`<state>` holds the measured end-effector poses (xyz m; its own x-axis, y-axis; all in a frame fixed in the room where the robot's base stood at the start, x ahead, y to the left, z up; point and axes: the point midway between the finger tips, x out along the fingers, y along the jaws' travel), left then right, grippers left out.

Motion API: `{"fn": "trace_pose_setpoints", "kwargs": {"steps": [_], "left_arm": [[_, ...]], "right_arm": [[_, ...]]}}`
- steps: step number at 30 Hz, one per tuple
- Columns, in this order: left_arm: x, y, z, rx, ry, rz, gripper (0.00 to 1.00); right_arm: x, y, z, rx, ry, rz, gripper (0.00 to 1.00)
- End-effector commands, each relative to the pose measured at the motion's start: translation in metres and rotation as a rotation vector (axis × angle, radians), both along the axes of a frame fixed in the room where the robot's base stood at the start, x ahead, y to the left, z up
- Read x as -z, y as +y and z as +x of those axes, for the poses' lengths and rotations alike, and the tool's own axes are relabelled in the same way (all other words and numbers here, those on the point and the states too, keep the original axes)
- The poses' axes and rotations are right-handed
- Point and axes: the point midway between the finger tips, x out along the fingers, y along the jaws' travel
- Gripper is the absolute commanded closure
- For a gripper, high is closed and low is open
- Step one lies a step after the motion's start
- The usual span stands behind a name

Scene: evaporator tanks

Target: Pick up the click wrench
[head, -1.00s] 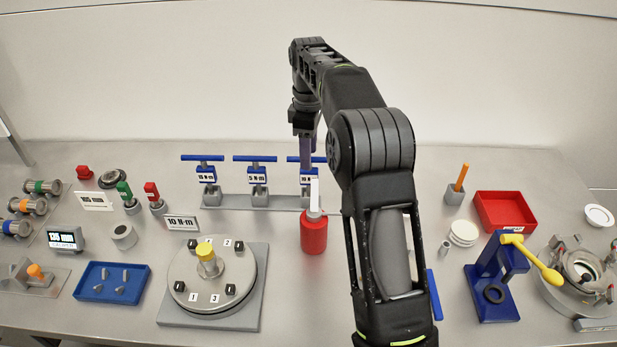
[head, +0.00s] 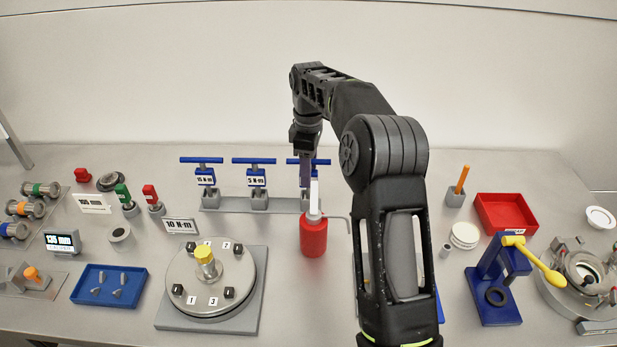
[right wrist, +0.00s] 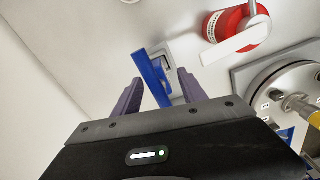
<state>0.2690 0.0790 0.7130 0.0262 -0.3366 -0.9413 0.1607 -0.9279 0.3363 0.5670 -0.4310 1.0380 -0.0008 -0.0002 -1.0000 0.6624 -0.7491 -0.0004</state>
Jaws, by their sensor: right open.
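Three click wrenches with blue T-handles stand in a grey rack (head: 233,203) at the back of the table. The left wrench (head: 204,176) is labelled 15 N·m and the middle wrench (head: 256,177) 5 N·m. The right wrench (head: 294,161) is mostly hidden behind my right gripper (head: 306,182). In the right wrist view, its blue handle (right wrist: 151,75) lies between the open fingers of my right gripper (right wrist: 159,92), with gaps on both sides. My left gripper is not in view.
A red bottle (head: 313,239) with a white top stands just in front of the right wrench. A 10 N·m sign (head: 180,226) and a round flanged plate (head: 210,278) are nearer left. A blue tray (head: 109,286) lies far left, a red bin (head: 505,212) right.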

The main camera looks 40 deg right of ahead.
Motion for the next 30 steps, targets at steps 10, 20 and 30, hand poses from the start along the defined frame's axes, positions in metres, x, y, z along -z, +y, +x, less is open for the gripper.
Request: {"fn": "trace_pose_setpoints", "kwargs": {"steps": [10, 20, 30], "left_arm": [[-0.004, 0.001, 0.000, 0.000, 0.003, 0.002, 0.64], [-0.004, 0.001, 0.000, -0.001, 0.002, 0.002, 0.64], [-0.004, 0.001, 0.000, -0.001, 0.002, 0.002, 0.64]], "right_arm": [[0.017, 0.000, 0.000, 0.000, -0.001, 0.000, 0.51], [0.017, 0.000, 0.000, 0.000, -0.001, 0.000, 0.51], [0.017, 0.000, 0.000, 0.000, -0.001, 0.000, 0.71]]}}
